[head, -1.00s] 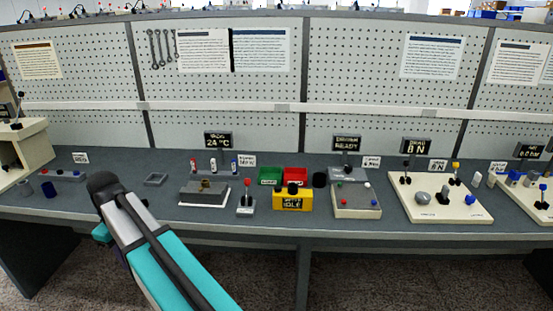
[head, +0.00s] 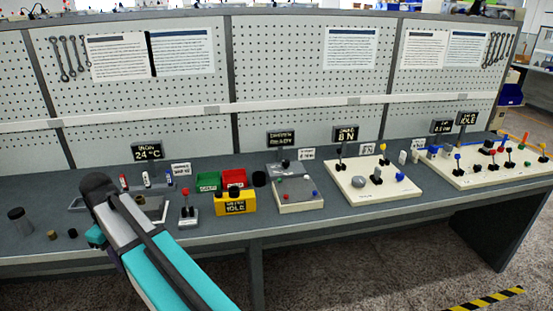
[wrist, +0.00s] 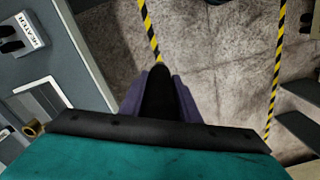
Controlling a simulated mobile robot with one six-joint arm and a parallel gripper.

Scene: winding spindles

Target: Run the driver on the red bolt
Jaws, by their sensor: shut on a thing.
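My gripper (wrist: 158,78) is shut on a black, rod-like thing (wrist: 158,98) between its purple fingers. It may be the driver; its far end is over bare floor in the wrist view. In the head view my arm hides most of the gripper, left of the bench's middle. A pale block (head: 299,194) under the driver sign (head: 281,138) bears small coloured heads.
The grey bench (head: 340,225) holds a red-topped lever (head: 185,187), a yellow box (head: 235,206), green (head: 208,182) and red bins (head: 233,177), and a white lever board (head: 372,193). A pegboard (head: 275,70) stands behind. Striped floor tape (head: 484,301) lies at the right.

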